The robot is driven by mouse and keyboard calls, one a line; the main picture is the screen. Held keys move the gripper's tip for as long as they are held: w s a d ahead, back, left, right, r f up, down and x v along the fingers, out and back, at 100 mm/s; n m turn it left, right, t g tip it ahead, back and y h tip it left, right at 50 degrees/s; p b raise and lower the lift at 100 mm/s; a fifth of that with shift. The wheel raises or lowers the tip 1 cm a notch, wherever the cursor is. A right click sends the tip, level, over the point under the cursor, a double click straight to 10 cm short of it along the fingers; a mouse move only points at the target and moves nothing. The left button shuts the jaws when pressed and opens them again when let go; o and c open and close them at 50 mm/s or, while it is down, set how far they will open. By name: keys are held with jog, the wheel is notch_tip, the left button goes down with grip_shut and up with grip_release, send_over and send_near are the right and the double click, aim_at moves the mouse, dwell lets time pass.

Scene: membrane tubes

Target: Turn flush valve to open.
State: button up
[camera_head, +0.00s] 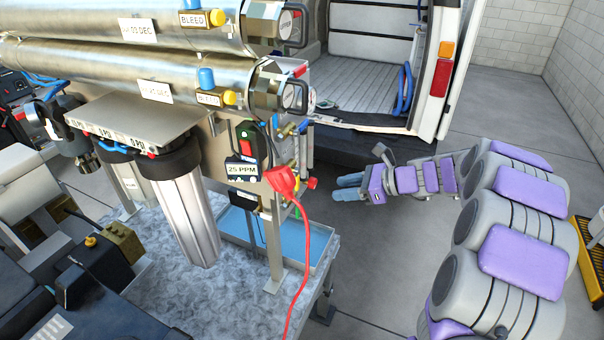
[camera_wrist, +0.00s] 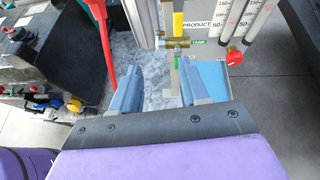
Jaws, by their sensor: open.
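My gripper (camera_head: 350,188) is open and empty, with its blue fingers pointing left toward the panel end of the tube skid. In the wrist view the two blue fingers of my gripper (camera_wrist: 157,82) stand apart below a brass valve (camera_wrist: 178,43) between the PRODUCT and TANK labels. A yellow handle (camera_wrist: 178,22) stands upright above that brass fitting. A round red knob (camera_wrist: 234,57) is to the right; it also shows in the head view (camera_head: 312,183). I see no label reading flush, so I cannot tell which valve is the flush valve.
A red plug (camera_head: 282,181) with a hanging red cable is left of my gripper. Two steel membrane tubes (camera_head: 130,68) run above. A blue tray (camera_head: 235,222) lies below the panel. Open floor (camera_head: 385,245) lies under my arm; a van (camera_head: 370,70) stands behind.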

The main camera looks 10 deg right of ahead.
aim_at(299, 183)
jog(key=shift+m+t, duration=0.6)
jog(key=shift+m, duration=0.2)
jog(key=p+x, duration=0.1)
jog(key=x, duration=0.4)
jog(key=w+d+x, duration=0.1)
jog(key=x, duration=0.5)
jog(key=w+p+x, duration=0.1)
jog(key=x, duration=0.4)
jog(key=shift+w+d+p, duration=0.1)
jog(key=shift+w+p, duration=0.1)
jog(key=shift+p, duration=0.15)
jog(key=shift+d, duration=0.1)
jog(key=shift+d, duration=0.2)
jog(key=shift+c, duration=0.7)
jog(key=shift+a+r, duration=0.1)
grip_shut()
